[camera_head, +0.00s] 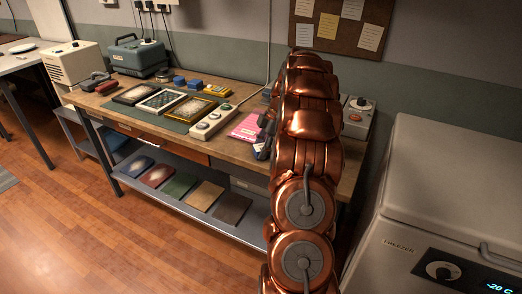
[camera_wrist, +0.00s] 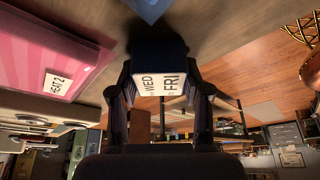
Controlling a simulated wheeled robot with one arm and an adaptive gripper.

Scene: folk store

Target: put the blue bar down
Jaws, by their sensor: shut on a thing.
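My gripper (camera_wrist: 160,92) is shut on the blue bar (camera_wrist: 158,48), a dark navy block with a white label reading WED and FRI. The bar sits between both fingers in the wrist view, close to the wooden bench top (camera_wrist: 225,25). I cannot tell whether it touches the bench. In the head view my gripper (camera_head: 262,146) is mostly hidden behind my copper arm, at the bench's front edge right of the pink packet (camera_head: 246,127). The pink packet, labelled HEAT 2, also shows at left in the wrist view (camera_wrist: 50,45).
A light blue thing (camera_wrist: 148,9) lies just beyond the bar. A grey box (camera_head: 357,118) stands behind my arm; a freezer (camera_head: 455,185) is at right.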

